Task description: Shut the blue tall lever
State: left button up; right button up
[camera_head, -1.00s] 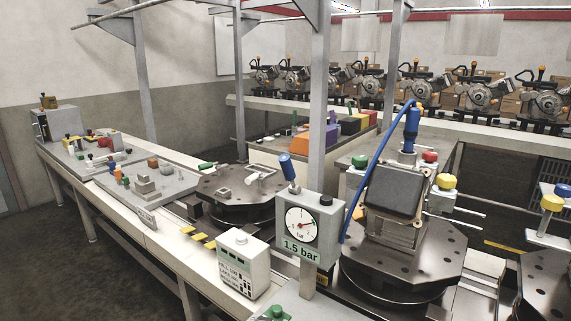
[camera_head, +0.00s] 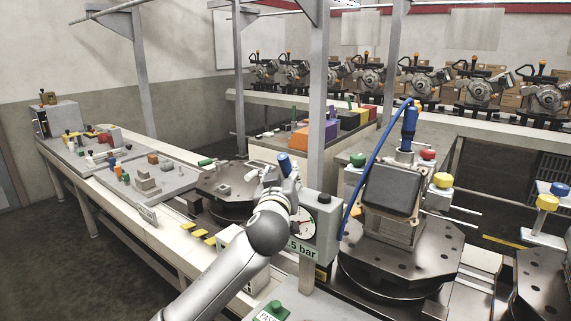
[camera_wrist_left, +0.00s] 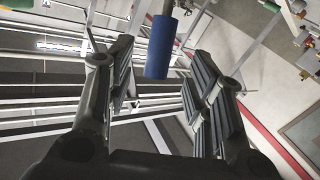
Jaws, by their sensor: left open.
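Gaps show on both sides of the handle, and I see no contact. My right gripper is not in view.
A round fixture table with a grey block and blue hose (camera_head: 352,165) stands right of the gauge box. Yellow (camera_head: 444,180) and red (camera_head: 428,153) knobs sit beside it. A white box is partly behind my arm.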

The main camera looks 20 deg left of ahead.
aim_at(285, 167)
pick_arm(q)
jog(key=w, duration=0.2)
jog(key=w+a+p, duration=0.1)
jog(key=w, duration=0.1)
jog(key=shift+w+r, duration=0.1)
jog(key=shift+w, duration=0.3)
jog(key=shift+w+a, duration=0.2)
jog(key=shift+w, duration=0.9)
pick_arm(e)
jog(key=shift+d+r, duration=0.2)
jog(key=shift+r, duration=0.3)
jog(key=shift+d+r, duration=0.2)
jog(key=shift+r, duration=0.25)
pick_arm(q)
jog(key=shift+c, duration=0.5)
grip_shut()
